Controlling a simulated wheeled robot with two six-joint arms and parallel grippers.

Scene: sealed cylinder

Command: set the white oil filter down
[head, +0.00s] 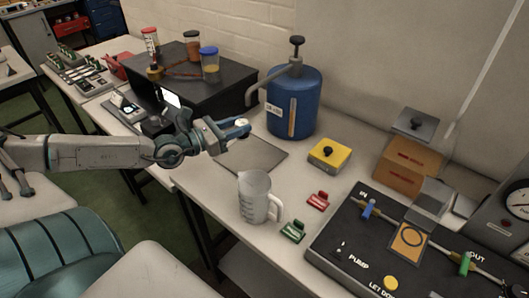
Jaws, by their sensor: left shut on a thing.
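My left gripper (240,128) reaches in from the left and is shut above the bench, over the far-left edge of a flat grey pad (250,157). The thing in its jaws is mostly hidden by the fingers; only a small pale patch shows there, which I take for the white oil filter. I cannot make out its shape or tilt. The gripper appears raised clear of the pad, and the pad looks bare. My right gripper is not in view.
A clear measuring jug (254,199) stands in front of the pad. A blue tank (293,103) stands behind. A yellow block (329,154), red clip (318,200) and green clip (293,231) lie to the right, before a dark pump panel (340,250). A black case (225,93) is behind left.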

